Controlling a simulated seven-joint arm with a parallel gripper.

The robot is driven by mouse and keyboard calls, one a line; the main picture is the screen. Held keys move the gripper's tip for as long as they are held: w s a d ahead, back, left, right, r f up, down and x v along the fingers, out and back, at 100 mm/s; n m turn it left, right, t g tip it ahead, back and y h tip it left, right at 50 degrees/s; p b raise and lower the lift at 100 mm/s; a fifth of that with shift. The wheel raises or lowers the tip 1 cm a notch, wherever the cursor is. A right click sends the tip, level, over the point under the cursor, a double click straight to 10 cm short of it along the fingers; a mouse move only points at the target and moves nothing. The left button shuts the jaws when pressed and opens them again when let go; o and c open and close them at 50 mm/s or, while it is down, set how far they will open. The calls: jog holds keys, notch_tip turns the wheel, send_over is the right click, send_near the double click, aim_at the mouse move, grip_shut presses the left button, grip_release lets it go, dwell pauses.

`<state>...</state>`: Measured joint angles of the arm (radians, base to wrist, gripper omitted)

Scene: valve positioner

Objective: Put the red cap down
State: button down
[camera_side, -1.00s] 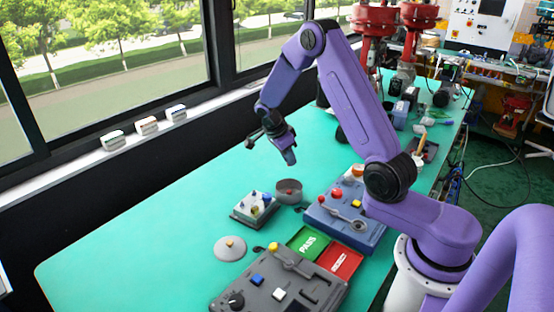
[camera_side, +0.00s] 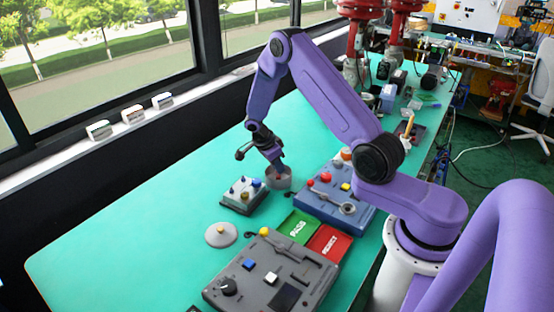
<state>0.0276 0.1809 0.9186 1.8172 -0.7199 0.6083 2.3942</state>
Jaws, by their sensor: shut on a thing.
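My gripper (camera_side: 277,168) points down into a round grey dish (camera_side: 287,184) on the green table. A small red spot, the red cap (camera_side: 278,178), shows at the fingertips inside the dish. The gripper is shut on it, though the fingers are small and dark here. I cannot tell whether the cap touches the dish's floor.
A small grey tray with knobs (camera_side: 243,194) stands left of the dish. A blue-grey box with a red button (camera_side: 334,206) stands right. Green PASS (camera_side: 298,227) and red REJECT (camera_side: 329,241) plates, a grey control panel (camera_side: 262,277) and a round grey lid (camera_side: 221,235) lie in front. The left table is clear.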

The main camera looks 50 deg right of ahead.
jog(key=shift+f, duration=0.25)
jog(key=c, duration=1.1)
grip_release()
jog(key=shift+o, duration=0.2)
jog(key=shift+r, duration=0.1)
jog(key=shift+r, duration=3.45)
